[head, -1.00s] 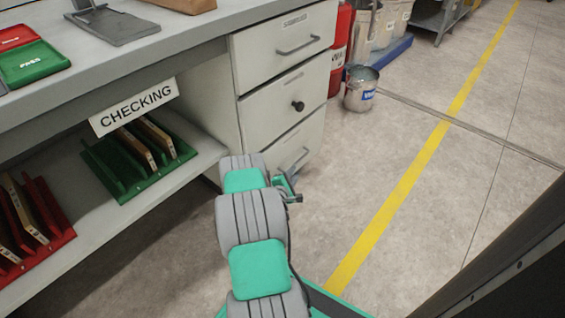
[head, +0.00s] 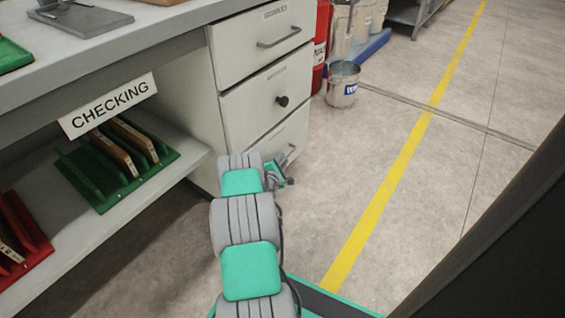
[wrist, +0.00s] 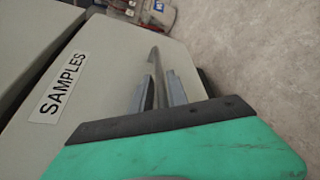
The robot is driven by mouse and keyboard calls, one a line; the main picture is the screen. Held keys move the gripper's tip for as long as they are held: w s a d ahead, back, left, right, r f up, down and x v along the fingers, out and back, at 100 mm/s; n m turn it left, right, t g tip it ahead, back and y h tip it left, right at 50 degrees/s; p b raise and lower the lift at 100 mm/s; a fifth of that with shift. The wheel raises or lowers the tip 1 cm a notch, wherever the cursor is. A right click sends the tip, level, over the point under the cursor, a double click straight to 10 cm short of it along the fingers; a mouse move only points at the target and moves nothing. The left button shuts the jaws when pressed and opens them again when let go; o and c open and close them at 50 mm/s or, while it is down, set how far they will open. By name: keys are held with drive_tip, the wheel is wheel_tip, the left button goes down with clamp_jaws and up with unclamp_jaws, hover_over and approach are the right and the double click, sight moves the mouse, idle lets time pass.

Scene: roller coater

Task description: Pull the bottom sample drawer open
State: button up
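The bottom sample drawer (head: 272,138) is the lowest of three pale drawers in the cabinet and looks flush with those above. My arm hides its lower left part in the head view. In the wrist view its front (wrist: 105,75) carries a SAMPLES label (wrist: 58,88) and a thin grey bar handle (wrist: 154,53). My gripper (wrist: 159,84) has its two fingers on either side of the handle, with a gap still showing, so it looks open around the bar. In the head view my gripper (head: 277,174) is small and partly hidden at the drawer front.
A middle drawer (head: 245,112) with a dark knob and a top drawer (head: 245,50) with a bar handle are above. A metal bucket (head: 343,85) stands on the floor behind. The floor right of the cabinet is clear. A shelf (head: 95,235) with racks is at left.

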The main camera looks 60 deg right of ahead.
clamp_jaws()
idle(1.3)
